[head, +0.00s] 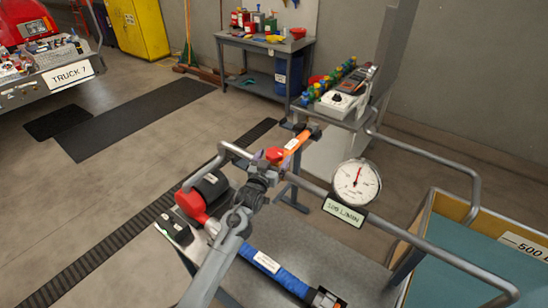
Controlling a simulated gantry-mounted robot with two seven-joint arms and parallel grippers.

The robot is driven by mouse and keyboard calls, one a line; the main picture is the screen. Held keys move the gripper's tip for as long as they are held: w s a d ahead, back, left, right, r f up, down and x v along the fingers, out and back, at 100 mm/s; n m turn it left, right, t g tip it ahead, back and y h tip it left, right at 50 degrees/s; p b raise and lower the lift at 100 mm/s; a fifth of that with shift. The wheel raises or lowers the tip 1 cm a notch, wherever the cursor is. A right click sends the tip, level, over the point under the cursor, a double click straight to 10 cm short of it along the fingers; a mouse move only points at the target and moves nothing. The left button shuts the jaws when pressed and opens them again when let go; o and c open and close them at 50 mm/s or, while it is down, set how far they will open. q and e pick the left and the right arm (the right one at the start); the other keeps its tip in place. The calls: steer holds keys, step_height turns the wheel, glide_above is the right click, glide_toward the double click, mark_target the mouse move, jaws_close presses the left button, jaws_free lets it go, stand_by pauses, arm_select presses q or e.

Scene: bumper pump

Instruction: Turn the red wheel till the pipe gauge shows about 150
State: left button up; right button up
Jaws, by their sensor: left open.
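The red wheel (275,155) appears as a small red shape near the bend of the grey pipe, partly hidden by my left gripper (267,166). My left gripper is open and right at the wheel. I cannot tell whether its fingers touch it or straddle it. The round white pipe gauge (357,184) is on the pipe to the right. Its red needle points nearly straight up, and its numbers are too small to read. A small green-white label or display (345,212) sits just below the gauge. My right gripper is not in view.
The grey pipe (425,242) runs across above a grey bench (345,262). A blue hose roll (270,264) and a red-and-black pump-like unit (206,192) lie near my left arm. An orange-handled item (298,140) is just beyond the wheel. A teal-lined bin (490,265) is at right.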

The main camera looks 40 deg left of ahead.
arm_select(q)
steer(key=shift+w+a, duration=0.2)
steer(key=shift+w, duration=0.35)
steer(key=c, duration=1)
steer(key=shift+o, duration=0.2)
